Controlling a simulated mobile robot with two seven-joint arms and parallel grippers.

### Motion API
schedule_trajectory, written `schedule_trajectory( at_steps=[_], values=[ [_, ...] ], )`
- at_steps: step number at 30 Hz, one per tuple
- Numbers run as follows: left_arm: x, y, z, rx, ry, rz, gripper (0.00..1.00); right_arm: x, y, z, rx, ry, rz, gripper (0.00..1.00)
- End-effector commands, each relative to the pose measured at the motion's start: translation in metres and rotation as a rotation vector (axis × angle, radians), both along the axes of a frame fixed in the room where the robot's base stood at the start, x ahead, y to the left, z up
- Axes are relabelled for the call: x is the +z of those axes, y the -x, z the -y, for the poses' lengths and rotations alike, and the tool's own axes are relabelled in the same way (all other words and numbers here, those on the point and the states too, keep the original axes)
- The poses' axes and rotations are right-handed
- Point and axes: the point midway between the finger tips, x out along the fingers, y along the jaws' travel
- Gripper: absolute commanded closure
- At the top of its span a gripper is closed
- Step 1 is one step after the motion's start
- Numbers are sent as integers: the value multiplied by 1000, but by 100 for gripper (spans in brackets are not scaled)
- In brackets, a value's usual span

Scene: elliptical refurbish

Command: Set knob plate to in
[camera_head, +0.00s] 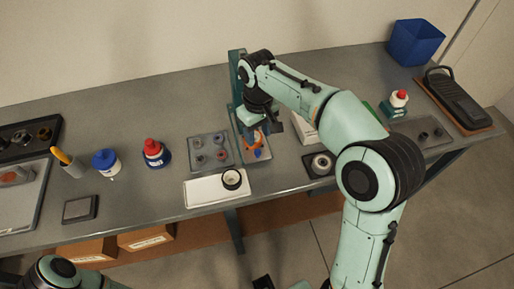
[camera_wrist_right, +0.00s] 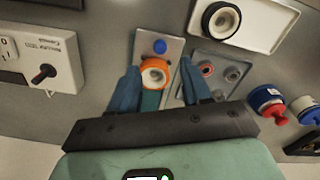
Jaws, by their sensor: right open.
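The knob plate (camera_wrist_right: 174,48) is a grey plate with an orange ring-shaped knob (camera_wrist_right: 154,76) with a pale centre, and a blue round button (camera_wrist_right: 160,46) beside it. In the head view the orange knob (camera_head: 259,137) is partly hidden under my right gripper, and the blue button (camera_head: 257,154) shows in front of it. My right gripper (camera_wrist_right: 160,68) is open, its two blue fingers on either side of the orange knob. I cannot tell whether they touch it. My left gripper is out of view; only part of my left arm shows at the lower left.
A grey plate with several round parts (camera_head: 194,153) lies left of the knob plate. A white tray with a black ring (camera_head: 205,190) lies in front. A white socket box (camera_wrist_right: 47,62) stands close on the other side. Bottles (camera_head: 155,158) stand further left.

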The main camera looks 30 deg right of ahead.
Motion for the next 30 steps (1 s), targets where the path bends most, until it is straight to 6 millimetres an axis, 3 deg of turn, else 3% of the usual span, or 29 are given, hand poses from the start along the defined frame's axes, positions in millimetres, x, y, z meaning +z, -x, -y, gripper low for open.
schedule_trajectory(
  at_steps=[3, 9, 15, 24, 28, 30],
  values=[
    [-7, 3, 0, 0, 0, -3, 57, -29, 1, 0, 0, 1, -5, 52],
    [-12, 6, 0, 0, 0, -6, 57, -61, 1, 0, 0, -1, -3, 52],
    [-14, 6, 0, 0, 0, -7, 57, -75, 0, 0, 0, -1, 0, 52],
    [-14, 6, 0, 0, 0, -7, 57, -76, 0, 0, 0, -1, 1, 52],
    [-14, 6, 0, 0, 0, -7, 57, -76, 0, 0, 0, -1, 1, 94],
    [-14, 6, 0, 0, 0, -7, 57, -76, 0, 0, 0, 0, 1, 100]
  ],
)
